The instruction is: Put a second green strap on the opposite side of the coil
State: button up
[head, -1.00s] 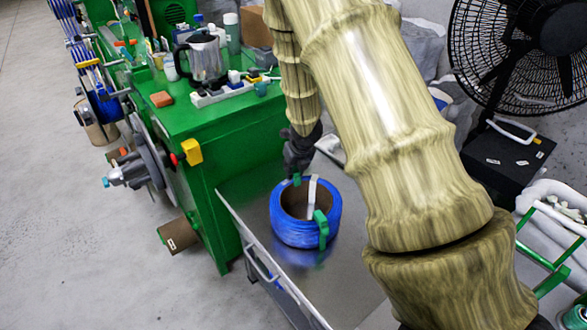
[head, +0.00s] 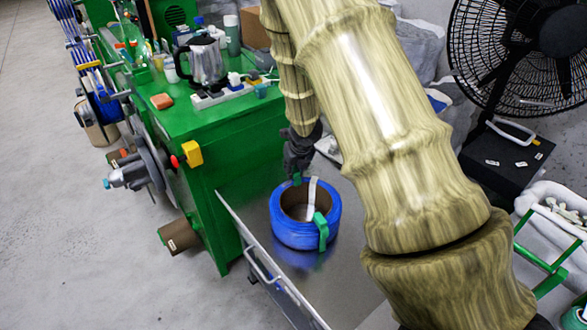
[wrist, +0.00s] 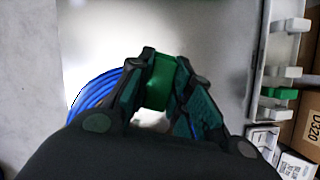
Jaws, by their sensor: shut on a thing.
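The blue cable coil (head: 300,235) lies on the metal table (head: 262,215), its brown core hole facing up. One green strap (head: 321,231) sits on its near right side, and a white strip (head: 312,197) stands across the opening. My gripper (head: 299,172) is at the far side of the coil, just above its rim, with a bit of green at its tips. In the wrist view my gripper (wrist: 160,88) is shut on a green strap (wrist: 160,82). The blue windings (wrist: 97,92) show left of the fingers there. Whether the held strap touches the coil is unclear.
A green machine cabinet (head: 225,125) stands left of the table, with a metal kettle (head: 206,62) and a power strip (head: 218,94) on top. A black fan (head: 520,50) stands at the right. In the wrist view, a brown box (wrist: 309,125) lies at the right edge.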

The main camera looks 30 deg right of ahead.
jog(key=shift+f+b, duration=0.85)
jog(key=shift+f, duration=0.2)
dwell(0.4)
jog(key=shift+r+p, duration=1)
jog(key=shift+r, duration=0.1)
dwell(0.6)
jog(key=shift+f+b, duration=0.95)
jog(key=shift+f, duration=0.15)
dwell(0.7)
jog(key=shift+r+p, duration=0.55)
jog(key=shift+r, duration=0.1)
jog(key=shift+f+b, duration=0.35)
jog(key=shift+f, duration=0.1)
dwell(1.5)
jog(key=o, duration=0.4)
